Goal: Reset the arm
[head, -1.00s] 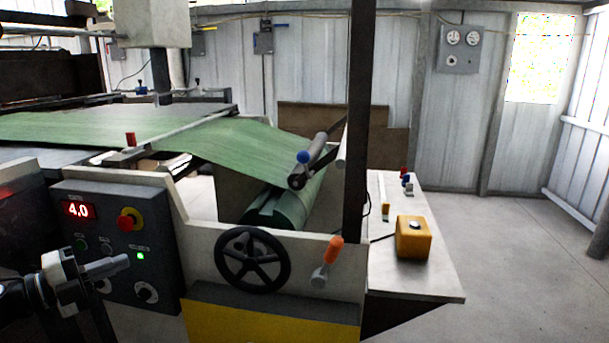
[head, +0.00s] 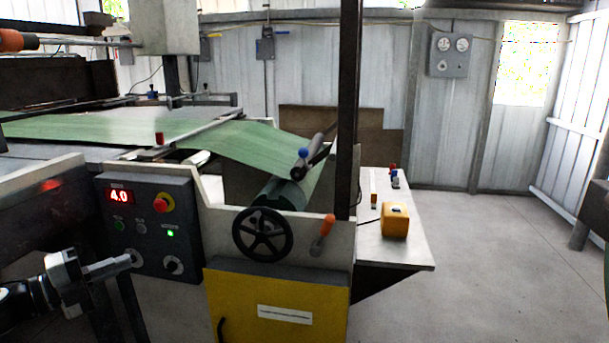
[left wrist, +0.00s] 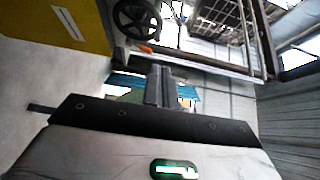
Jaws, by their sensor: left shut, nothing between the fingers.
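My left gripper (head: 108,267) is at the lower left of the head view, in front of the machine's dark control panel (head: 150,222). Its fingers are together with nothing between them, and it looks apart from the panel. In the left wrist view the closed fingers (left wrist: 160,86) point away from the camera, with the black handwheel (left wrist: 137,18) beyond them at the top. My right gripper is not in view.
The machine carries a green sheet (head: 240,138) down to a roller. The handwheel (head: 262,234) and orange-handled lever (head: 323,234) stick out at its front, above a yellow cabinet (head: 280,305). A side table (head: 405,255) holds a yellow box (head: 395,222). Floor at right is clear.

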